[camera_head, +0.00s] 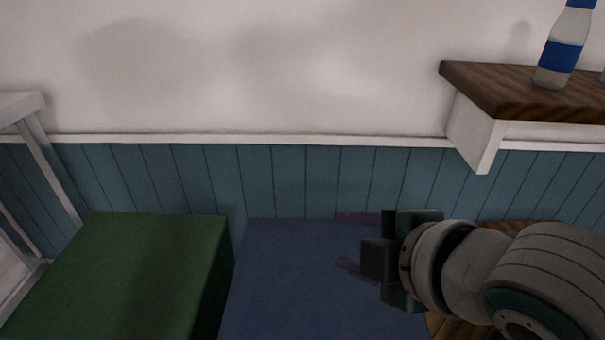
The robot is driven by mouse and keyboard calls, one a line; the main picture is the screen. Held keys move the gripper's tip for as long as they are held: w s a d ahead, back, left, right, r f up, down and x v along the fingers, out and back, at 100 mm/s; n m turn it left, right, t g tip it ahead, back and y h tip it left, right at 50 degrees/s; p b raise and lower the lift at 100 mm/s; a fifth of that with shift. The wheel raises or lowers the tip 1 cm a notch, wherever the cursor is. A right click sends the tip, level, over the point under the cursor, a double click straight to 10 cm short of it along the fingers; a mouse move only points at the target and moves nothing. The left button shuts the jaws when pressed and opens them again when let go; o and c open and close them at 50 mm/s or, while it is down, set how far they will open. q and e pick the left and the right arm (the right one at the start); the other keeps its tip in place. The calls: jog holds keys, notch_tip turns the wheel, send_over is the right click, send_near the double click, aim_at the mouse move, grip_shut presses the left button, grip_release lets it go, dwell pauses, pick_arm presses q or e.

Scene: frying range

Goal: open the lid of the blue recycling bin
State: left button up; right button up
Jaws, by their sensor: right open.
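The blue recycling bin (290,285) is at the bottom centre, seen from above. Its flat blue top looks shut. My right gripper (346,241) is over the right part of the blue top, reaching in from the right with its fingers pointing left. Its jaws are open, with two thin purplish fingers apart and nothing between them. I cannot tell whether the fingers touch the lid. The gripper and arm hide the bin's right edge. My left gripper is not in view.
A green bin (130,270) stands close on the left of the blue one. A wooden wall shelf (510,95) with a blue-labelled bottle (563,50) juts out above my right arm. A pale metal frame (48,160) stands at the far left. Blue wall panelling (290,180) runs behind the bins.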

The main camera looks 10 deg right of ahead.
jog(key=shift+s+r, duration=0.1)
jog(key=p+v, duration=0.3)
jog(key=v, duration=0.6)
jog(key=shift+s+r, duration=0.25)
jog(key=shift+s, duration=0.05)
jog(key=shift+d, duration=0.1)
